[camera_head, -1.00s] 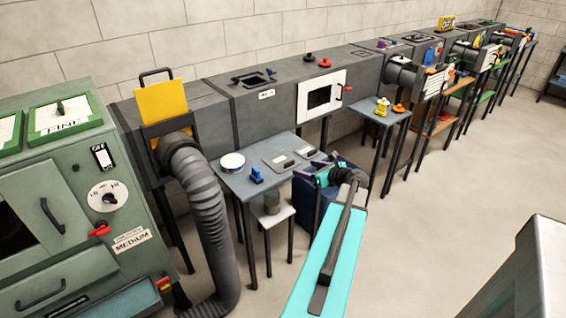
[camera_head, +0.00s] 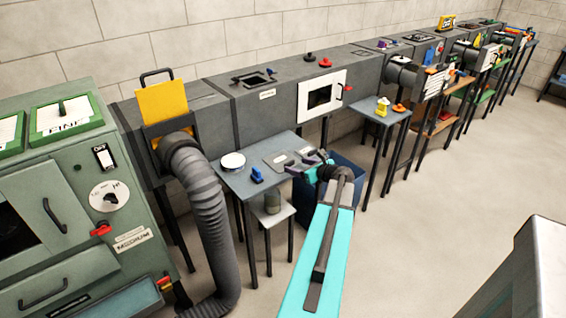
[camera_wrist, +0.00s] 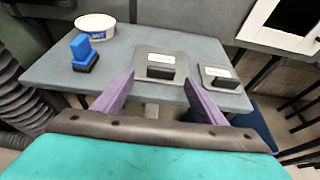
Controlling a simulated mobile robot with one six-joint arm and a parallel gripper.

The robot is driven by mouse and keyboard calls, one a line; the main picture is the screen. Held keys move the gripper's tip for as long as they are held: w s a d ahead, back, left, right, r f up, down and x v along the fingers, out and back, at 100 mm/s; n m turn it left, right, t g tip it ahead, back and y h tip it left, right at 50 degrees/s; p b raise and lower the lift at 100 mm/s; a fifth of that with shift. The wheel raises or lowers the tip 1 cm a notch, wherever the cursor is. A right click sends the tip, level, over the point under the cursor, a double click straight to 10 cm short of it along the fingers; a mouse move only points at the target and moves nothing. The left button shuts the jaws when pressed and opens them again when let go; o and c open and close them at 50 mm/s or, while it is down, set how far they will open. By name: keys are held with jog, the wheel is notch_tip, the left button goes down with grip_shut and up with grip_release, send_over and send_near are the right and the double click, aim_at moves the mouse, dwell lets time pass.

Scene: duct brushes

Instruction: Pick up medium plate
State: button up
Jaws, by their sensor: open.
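Two flat grey plates with dark block handles and white labels lie on the small grey table (camera_head: 232,179). The larger plate (camera_wrist: 183,63) is in the middle in the wrist view, and the smaller plate (camera_wrist: 229,84) is to its right. The label print is too small to read, so I cannot tell which is the medium plate. My gripper (camera_wrist: 160,77) is open and empty, its two purple fingers apart and pointing towards the larger plate. In the head view my gripper (camera_head: 314,158) is at the table's right edge and partly covers the plates.
A white tub (camera_wrist: 96,27) and a blue stamp-like block (camera_wrist: 84,53) stand on the table's left. A dark blue bin (camera_head: 345,172) is beside the table. A grey duct with a white-framed window (camera_head: 322,96) runs behind. A ribbed hose (camera_head: 203,200) hangs at left.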

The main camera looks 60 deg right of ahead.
aim_at(292, 161)
jog(key=x, duration=0.3)
jog(key=shift+w+d+r+p, duration=0.15)
jog(key=shift+w+d+p, duration=0.1)
jog(key=shift+p, duration=0.15)
jog(key=shift+w+d+f, duration=0.15)
jog(key=shift+w+f, duration=0.15)
jog(key=shift+w, duration=0.25)
jog(key=c, duration=1.4)
jog(key=shift+r, duration=0.2)
jog(key=shift+r, duration=0.5)
jog(key=shift+s+a+r+b, duration=0.1)
jog(key=shift+s+r+b, duration=0.15)
jog(key=shift+r, duration=0.3)
jog(key=shift+s+a+r+b, duration=0.15)
jog(key=shift+s+r, duration=0.15)
jog(key=shift+r, duration=0.25)
jog(key=s+a, duration=0.1)
jog(key=s, duration=0.3)
jog(key=s+a+r+b, duration=0.1)
jog(key=s+a, duration=0.1)
jog(key=s, duration=0.3)
jog(key=s+a, duration=0.2)
jog(key=s, duration=0.3)
jog(key=shift+r+b, duration=0.25)
jog(key=shift+b, duration=0.15)
